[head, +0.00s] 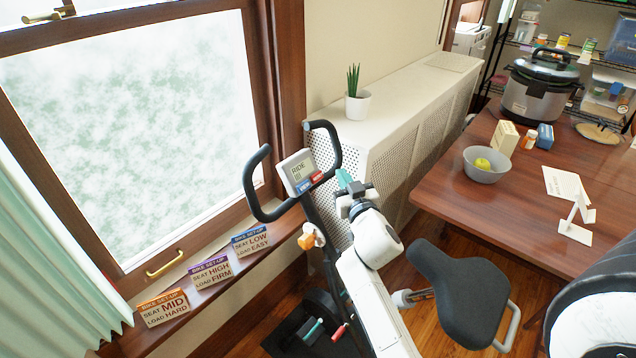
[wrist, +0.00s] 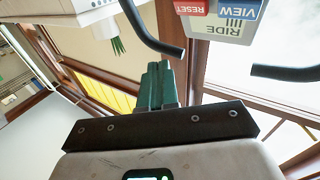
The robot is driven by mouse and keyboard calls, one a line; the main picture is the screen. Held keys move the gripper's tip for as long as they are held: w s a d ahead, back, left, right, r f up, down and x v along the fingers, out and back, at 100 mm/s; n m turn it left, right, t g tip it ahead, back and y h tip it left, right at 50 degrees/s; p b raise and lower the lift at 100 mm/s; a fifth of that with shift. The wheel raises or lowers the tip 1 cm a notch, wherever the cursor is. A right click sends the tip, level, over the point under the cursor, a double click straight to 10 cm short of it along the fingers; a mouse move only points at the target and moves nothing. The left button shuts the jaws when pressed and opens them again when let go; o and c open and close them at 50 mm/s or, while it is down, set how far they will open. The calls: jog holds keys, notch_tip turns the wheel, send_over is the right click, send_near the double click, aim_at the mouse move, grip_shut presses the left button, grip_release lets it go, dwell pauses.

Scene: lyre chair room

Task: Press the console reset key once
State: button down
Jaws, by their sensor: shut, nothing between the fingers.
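The exercise bike's console (head: 297,168) is a pale box whose screen reads RIDE. A red key (head: 317,176) and a blue key (head: 304,187) sit along its lower edge. In the wrist view the console is upside down at the top; the red key there (wrist: 191,6) reads RESET and the blue one (wrist: 237,10) reads VIEW. My gripper (head: 343,177) has teal fingers, shut and empty, just right of the console in the head view. In the wrist view the fingers (wrist: 157,68) point upward, apart from the red key, below it and to its left.
Black handlebars (head: 256,178) curve around the console on both sides. A perforated radiator cover (head: 410,105) with a potted plant (head: 358,106) stands behind. The bike seat (head: 447,288) and wooden table (head: 440,190) are to the right. Several setup cards (head: 211,273) line the windowsill.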

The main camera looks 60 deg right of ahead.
aim_at(317, 177)
jog(key=shift+w+d+f+b, duration=0.2)
jog(key=shift+w+f+b, duration=0.3)
jog(key=shift+w+b, duration=0.25)
jog(key=shift+w+d+f+b, duration=0.2)
jog(key=shift+w+f+b, duration=0.35)
jog(key=shift+w, duration=0.3)
jog(key=shift+w+d+f+b, duration=0.2)
jog(key=shift+w+f+b, duration=0.25)
jog(key=shift+w+b, duration=0.35)
jog(key=shift+w, duration=0.1)
jog(key=shift+w+f+b, duration=0.15)
jog(key=shift+w+b, duration=0.1)
jog(key=shift+b, duration=0.15)
jog(key=shift+w+d+f+b, duration=0.15)
jog(key=shift+w+f+b, duration=0.1)
jog(key=shift+w+b, duration=0.2)
dwell(0.8)
jog(key=shift+s+r, duration=0.1)
jog(key=shift+s, duration=0.05)
jog(key=shift+s+a+r+p, duration=0.2)
jog(key=shift+s+r+p, duration=0.15)
jog(key=shift+s+p, duration=0.35)
